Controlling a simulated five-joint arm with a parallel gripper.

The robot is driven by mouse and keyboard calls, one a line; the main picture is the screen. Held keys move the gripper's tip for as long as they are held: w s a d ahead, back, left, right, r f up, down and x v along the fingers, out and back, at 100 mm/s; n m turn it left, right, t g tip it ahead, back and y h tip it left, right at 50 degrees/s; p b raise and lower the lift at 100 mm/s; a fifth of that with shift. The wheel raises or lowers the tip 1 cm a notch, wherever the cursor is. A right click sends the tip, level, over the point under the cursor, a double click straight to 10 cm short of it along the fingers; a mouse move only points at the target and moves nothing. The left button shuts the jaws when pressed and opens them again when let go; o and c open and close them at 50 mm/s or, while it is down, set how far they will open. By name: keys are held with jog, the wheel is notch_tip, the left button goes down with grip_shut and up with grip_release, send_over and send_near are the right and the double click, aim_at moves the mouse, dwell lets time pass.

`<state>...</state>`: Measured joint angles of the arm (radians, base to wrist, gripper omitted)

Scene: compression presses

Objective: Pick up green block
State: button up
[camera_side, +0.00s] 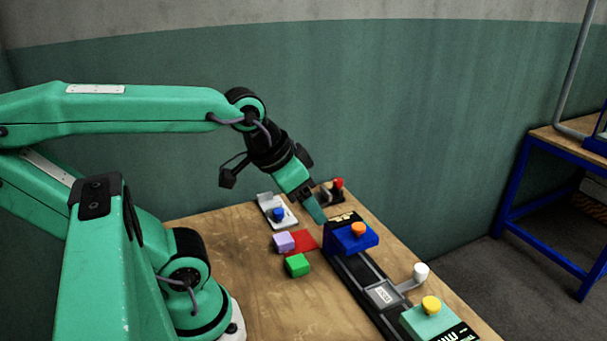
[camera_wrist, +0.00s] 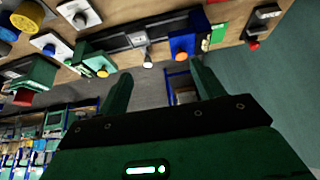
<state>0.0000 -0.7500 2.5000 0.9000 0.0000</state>
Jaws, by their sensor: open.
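The green block (camera_side: 297,265) rests on the wooden table in the side view, in front of a purple block (camera_side: 284,242). My gripper (camera_side: 318,214) is above the table, up and to the right of the green block and apart from it, near the blue box with the orange button. In the wrist view my gripper (camera_wrist: 162,88) shows two spread green fingers with nothing between them. I cannot pick out the green block for certain in the wrist view.
A red square (camera_side: 303,241) lies beside the purple block. The blue box (camera_side: 354,239) sits on a dark rail, with a white-knobbed lever (camera_side: 420,272) and a teal box (camera_side: 432,320) nearer the front. A white blue-button unit (camera_side: 278,214) stands behind. Table left of the green block is clear.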

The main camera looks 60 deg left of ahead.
jog(key=m+g, duration=0.6)
jog(key=m, duration=1.2)
send_over(297, 261)
jog(key=shift+w+f, duration=0.15)
jog(key=shift+f, duration=7.75)
jog(key=shift+f, duration=0.15)
jog(key=shift+f, duration=1.15)
jog(key=shift+f, duration=0.1)
jog(key=shift+f, duration=2.5)
